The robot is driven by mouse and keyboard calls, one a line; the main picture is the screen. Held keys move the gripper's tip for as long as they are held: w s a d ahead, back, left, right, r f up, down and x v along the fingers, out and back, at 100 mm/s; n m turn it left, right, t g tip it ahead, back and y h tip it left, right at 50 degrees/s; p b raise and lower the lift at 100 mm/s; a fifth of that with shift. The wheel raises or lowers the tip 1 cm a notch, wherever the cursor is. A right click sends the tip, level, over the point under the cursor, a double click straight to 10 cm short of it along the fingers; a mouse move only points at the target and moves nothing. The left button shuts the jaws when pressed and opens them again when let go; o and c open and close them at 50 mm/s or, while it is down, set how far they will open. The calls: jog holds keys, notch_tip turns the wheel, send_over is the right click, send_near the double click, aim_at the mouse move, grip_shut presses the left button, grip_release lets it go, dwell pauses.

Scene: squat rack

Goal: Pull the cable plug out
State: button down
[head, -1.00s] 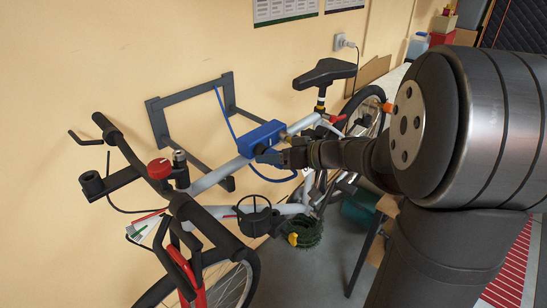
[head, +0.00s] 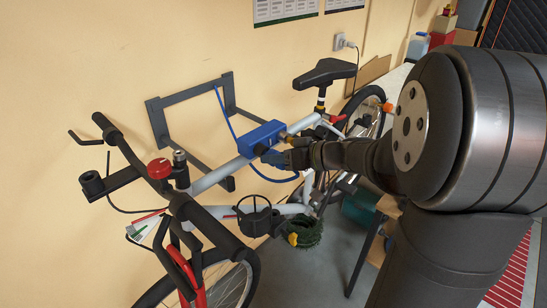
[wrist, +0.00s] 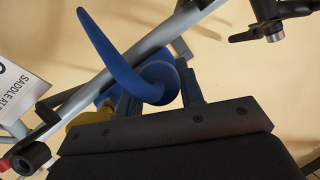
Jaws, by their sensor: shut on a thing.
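A blue box (head: 258,138) is mounted on the bicycle's pale top tube, with a dark round socket (head: 261,149) on its near face. My gripper (head: 273,158) is just in front of that socket, shut on the blue cable plug. The plug is largely hidden by the fingers in the head view. In the wrist view the round blue plug (wrist: 160,75) sits between my fingers, with its thick blue cable (wrist: 105,52) curving out. The cable (head: 270,180) hangs in a loop below the box in the head view. A small gap seems to show between plug and socket.
The bicycle hangs along the wall by a dark frame (head: 160,125), with its saddle (head: 324,73) to the right. A black ring-shaped holder (head: 258,218) and a green coil (head: 303,232) are below my gripper. A wall outlet (head: 341,42) is above.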

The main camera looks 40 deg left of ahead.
jog(key=shift+d, duration=0.45)
jog(key=d, duration=0.8)
jog(key=shift+d, duration=0.35)
dwell(0.9)
